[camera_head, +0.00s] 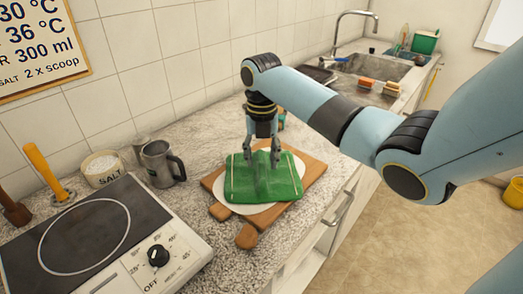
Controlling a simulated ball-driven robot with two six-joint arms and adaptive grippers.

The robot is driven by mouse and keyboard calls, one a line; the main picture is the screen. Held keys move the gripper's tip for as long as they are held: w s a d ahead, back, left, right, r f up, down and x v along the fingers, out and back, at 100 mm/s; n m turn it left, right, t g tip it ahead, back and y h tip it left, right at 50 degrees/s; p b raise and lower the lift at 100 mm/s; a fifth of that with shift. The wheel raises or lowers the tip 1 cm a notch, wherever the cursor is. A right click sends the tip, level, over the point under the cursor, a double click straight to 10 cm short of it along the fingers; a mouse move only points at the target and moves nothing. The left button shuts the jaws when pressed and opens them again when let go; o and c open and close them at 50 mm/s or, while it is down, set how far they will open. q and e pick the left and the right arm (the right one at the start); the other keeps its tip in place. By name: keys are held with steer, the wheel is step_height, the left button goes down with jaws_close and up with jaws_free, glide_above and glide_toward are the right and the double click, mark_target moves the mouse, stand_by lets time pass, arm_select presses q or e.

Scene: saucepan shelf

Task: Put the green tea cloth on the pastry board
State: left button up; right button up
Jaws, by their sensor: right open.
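The green tea cloth (245,182) lies folded, with a raised ridge in its middle, on a flat white round piece (238,208). This rests on wooden boards (312,167), whose two handles point toward the lower left. I cannot tell which of these layers is the pastry board. My right gripper (262,158) is open and points down at the cloth's ridge, its fingers apart on either side of it. Whether the fingertips touch the cloth is unclear. My left gripper is not in view.
A metal mug (160,164) and a salt pot (104,169) stand left of the boards. A hob (90,245) fills the lower left. The sink (372,68) lies at the back right, with brushes (378,85) on its near edge. Tiled wall runs behind the counter.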

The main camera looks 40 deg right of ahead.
mark_target(261, 165)
steer(key=shift+r, duration=0.25)
step_height(261, 165, up, 13)
steer(key=p, duration=0.1)
steer(key=shift+f, duration=0.15)
stand_by(0.5)
